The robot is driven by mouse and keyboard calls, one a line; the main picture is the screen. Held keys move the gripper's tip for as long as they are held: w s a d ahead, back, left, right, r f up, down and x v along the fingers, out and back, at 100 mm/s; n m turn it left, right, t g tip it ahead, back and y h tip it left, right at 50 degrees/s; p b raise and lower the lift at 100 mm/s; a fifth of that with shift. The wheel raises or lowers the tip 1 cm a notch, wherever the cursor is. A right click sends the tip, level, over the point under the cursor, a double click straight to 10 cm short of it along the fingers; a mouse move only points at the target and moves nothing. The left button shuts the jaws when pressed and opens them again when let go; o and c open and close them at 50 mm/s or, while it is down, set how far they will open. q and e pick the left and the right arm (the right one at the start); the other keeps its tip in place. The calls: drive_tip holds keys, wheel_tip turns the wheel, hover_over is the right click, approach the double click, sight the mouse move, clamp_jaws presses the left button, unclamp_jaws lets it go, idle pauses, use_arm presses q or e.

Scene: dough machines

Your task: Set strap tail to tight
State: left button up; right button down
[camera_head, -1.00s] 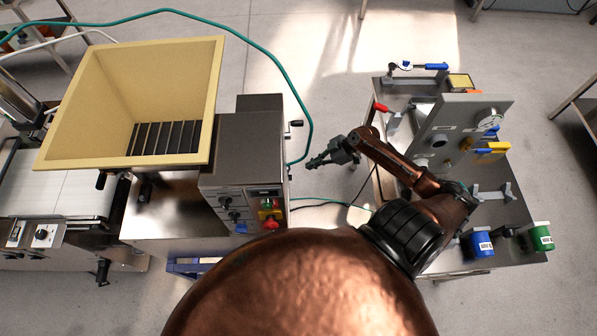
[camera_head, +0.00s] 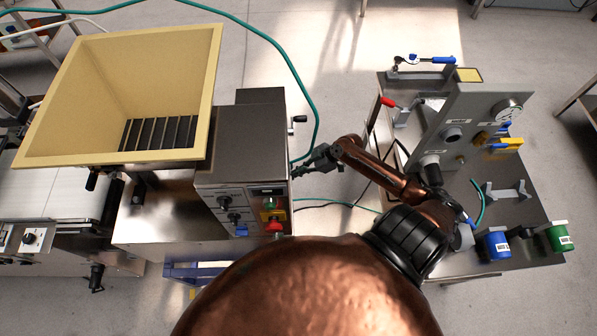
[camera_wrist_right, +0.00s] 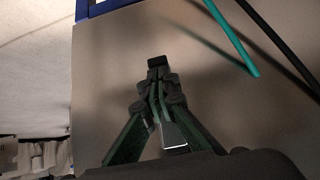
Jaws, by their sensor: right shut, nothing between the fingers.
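I cannot make out a strap tail in either view. My right gripper (camera_head: 297,171) is beside the right side of the dough machine with the control panel (camera_head: 246,207). In the right wrist view the right gripper (camera_wrist_right: 157,66) has its fingers together with nothing between them, in front of a plain grey metal surface (camera_wrist_right: 105,75). I cannot tell whether the fingertips touch that surface. My left gripper is not in view.
A cream hopper (camera_head: 213,75) tops the machine. A green hose (camera_head: 316,112) runs around its right side. To the right, a metal bench (camera_head: 505,250) carries an upright panel, coloured handles, and blue (camera_head: 494,246) and green containers. Open floor lies beyond the arm.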

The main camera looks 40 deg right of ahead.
wheel_tip(320, 180, down, 6)
drive_tip(key=b, duration=0.3)
drive_tip(key=s+d+r+p, duration=0.3)
drive_tip(key=r+p, duration=0.2)
drive_tip(key=r, duration=0.1)
drive_tip(key=s+d+r+p, duration=0.2)
drive_tip(key=r+p, duration=0.2)
drive_tip(key=r, duration=0.3)
drive_tip(key=s+a+f+m+g+h, duration=0.2)
drive_tip(key=s+a+f+m+h, duration=0.3)
drive_tip(key=s+f, duration=0.55)
use_arm(q)
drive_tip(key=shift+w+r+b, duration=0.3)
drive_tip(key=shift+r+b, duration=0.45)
drive_tip(key=shift+b, duration=0.05)
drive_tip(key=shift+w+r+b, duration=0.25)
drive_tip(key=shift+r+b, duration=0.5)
use_arm(e)
drive_tip(key=s+f+m, duration=0.1)
drive_tip(key=s+f, duration=0.2)
drive_tip(key=f, duration=0.4)
drive_tip(key=s+f+m+g+h, duration=0.1)
drive_tip(key=s+f, duration=0.3)
drive_tip(key=f, duration=0.4)
drive_tip(key=s+f+m, duration=0.1)
drive_tip(key=s+f, duration=0.3)
drive_tip(key=f, duration=0.4)
drive_tip(key=shift+s+d+g, duration=0.2)
drive_tip(key=shift+d+g, duration=0.15)
drive_tip(key=shift+g, duration=0.05)
